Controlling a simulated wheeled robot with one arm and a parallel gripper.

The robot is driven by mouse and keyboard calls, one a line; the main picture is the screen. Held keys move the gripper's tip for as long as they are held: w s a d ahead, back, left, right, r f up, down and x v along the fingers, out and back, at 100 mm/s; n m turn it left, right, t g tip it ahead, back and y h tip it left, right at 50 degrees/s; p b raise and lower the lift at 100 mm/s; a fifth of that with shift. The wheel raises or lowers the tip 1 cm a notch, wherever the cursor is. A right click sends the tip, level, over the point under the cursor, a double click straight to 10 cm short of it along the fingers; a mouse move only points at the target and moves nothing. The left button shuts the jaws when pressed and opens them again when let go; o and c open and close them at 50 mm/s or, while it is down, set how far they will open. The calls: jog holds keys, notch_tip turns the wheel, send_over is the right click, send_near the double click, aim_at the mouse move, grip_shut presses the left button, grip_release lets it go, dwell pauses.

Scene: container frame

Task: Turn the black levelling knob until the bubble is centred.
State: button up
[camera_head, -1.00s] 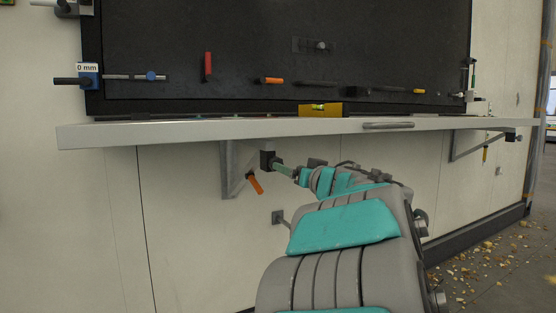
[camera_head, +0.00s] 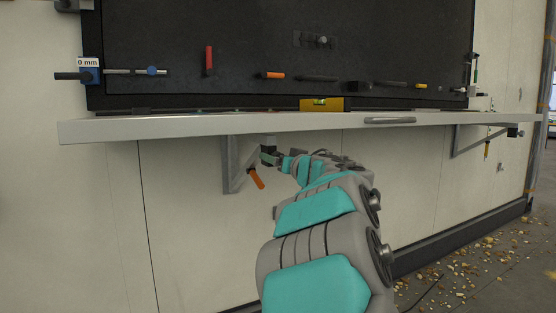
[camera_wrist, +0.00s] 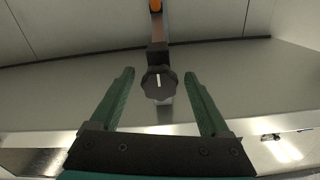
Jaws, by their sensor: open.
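The black levelling knob (camera_wrist: 158,86), faceted with a white line on its face, sits on the left bracket (camera_head: 230,168) under the shelf. In the wrist view it lies between the two green fingers of my open gripper (camera_wrist: 159,74), with a gap on both sides. In the head view my gripper (camera_head: 280,161) is close to the dark block (camera_head: 268,150) at that bracket; the arm partly hides the knob. The yellow spirit level (camera_head: 333,104) stands on the shelf (camera_head: 200,128). Its vial is greenish; the bubble is too small to place.
A second bracket (camera_head: 468,146) carries the shelf at the right. A grey handle (camera_head: 390,121) is on the shelf's front edge. Tools hang on the dark board (camera_head: 250,35). Chips litter the floor at right.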

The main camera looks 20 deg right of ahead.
grip_shut()
jog(key=shift+n, duration=2.3)
grip_release()
jog(key=shift+s, duration=0.1)
jog(key=s, duration=0.7)
jog(key=shift+s+d, duration=0.15)
jog(key=shift+s, duration=0.2)
